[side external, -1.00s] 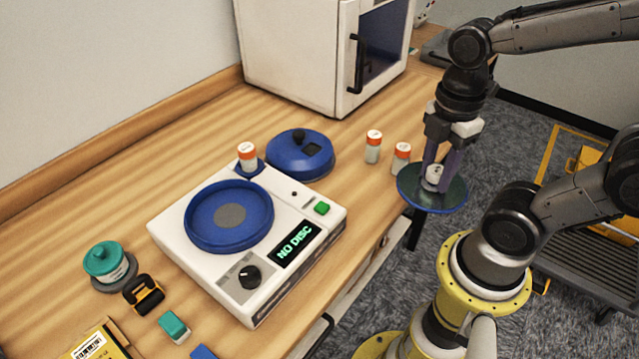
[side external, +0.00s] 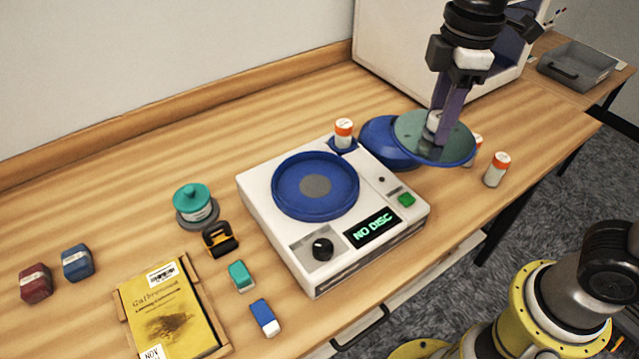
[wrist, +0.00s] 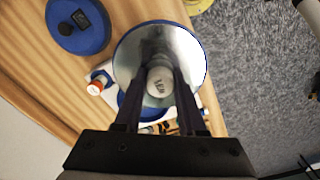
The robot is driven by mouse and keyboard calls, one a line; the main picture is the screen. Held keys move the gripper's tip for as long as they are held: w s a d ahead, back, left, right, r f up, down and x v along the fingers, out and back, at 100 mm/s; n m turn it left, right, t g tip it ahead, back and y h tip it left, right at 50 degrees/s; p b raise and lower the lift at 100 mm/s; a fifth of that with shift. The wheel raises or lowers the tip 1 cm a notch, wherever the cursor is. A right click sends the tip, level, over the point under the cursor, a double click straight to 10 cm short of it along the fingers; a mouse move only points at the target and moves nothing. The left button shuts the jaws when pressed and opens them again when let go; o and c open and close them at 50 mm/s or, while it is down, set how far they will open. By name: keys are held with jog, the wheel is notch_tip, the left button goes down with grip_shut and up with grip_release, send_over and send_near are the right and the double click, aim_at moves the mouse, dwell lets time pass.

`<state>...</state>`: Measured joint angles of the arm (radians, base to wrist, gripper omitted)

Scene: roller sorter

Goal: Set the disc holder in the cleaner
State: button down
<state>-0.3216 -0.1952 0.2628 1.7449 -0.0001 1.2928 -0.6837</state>
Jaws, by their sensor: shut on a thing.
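The cleaner (side external: 280,222) is a white box with a round blue well (side external: 290,198), a dark knob, a green button and a screen reading "NO DISC". My gripper (side external: 437,122) is shut on the white knob of the disc holder (side external: 455,143), a round plate with a greenish top and blue rim. The holder is in the air, to the right of the well and partly in front of the blue lid (side external: 380,140). In the wrist view, the disc holder (wrist: 190,55) looks shiny and hides much of the cleaner; its knob (wrist: 160,82) is between my fingers.
An orange-capped bottle (side external: 343,133) stands at the cleaner's back corner; another (side external: 496,170) stands at right. A teal-lidded pot (side external: 194,203), black-and-yellow tool (side external: 220,239), yellow book (side external: 167,312) and small blocks lie left of the cleaner. A white cabinet (side external: 385,50) stands behind.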

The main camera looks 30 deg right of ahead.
aim_at(405, 143)
jog(key=shift+n, duration=0.7)
jog(key=a, duration=0.3)
jog(key=w+a, duration=0.1)
jog(key=a, duration=0.1)
jog(key=shift+a+f, duration=0.2)
jog(key=shift+f, duration=0.1)
jog(key=w+a+f, duration=0.2)
jog(key=w+f, duration=0.1)
jog(key=w+a+f, duration=0.3)
jog(key=w, duration=0.1)
jog(key=w+a+f, duration=0.2)
jog(key=w+f, duration=0.1)
jog(key=w, duration=0.1)
jog(key=shift+w+a+f, duration=0.15)
jog(key=shift+f, duration=0.2)
jog(key=shift+w+a+f, duration=0.1)
jog(key=shift+w+f, duration=0.1)
jog(key=shift+f, duration=1.7)
jog(key=shift+f, duration=0.1)
jog(key=c, duration=0.5)
grip_release()
